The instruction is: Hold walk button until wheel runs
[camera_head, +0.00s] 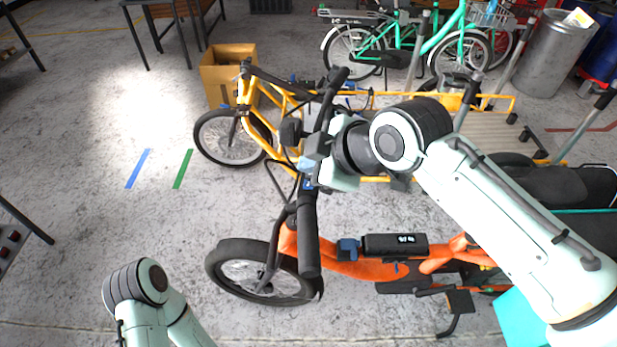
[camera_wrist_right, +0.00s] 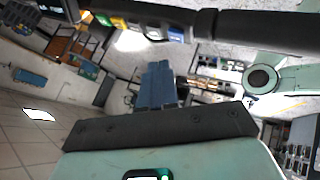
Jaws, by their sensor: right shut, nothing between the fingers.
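The orange cargo bike (camera_head: 370,268) stands in front of me, with a black grip (camera_head: 308,235) on its handlebar and a black-tyred wheel (camera_head: 222,258) at its left end. My right gripper (camera_head: 308,164) is at the handlebar, just beyond the grip. In the right wrist view its blue-grey fingers (camera_wrist_right: 158,68) are together and empty, below a black bar (camera_wrist_right: 255,33) with yellow, green, white and blue parts along it. I cannot tell which part is the walk button, or whether the fingertips touch it. My left arm shows at lower left; its gripper is out of view.
A yellow cargo bike (camera_head: 300,158) stands close behind, with a cardboard box (camera_head: 222,82) beyond its front wheel. Teal bikes (camera_head: 440,40) and a metal bin (camera_head: 553,55) are at the back.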

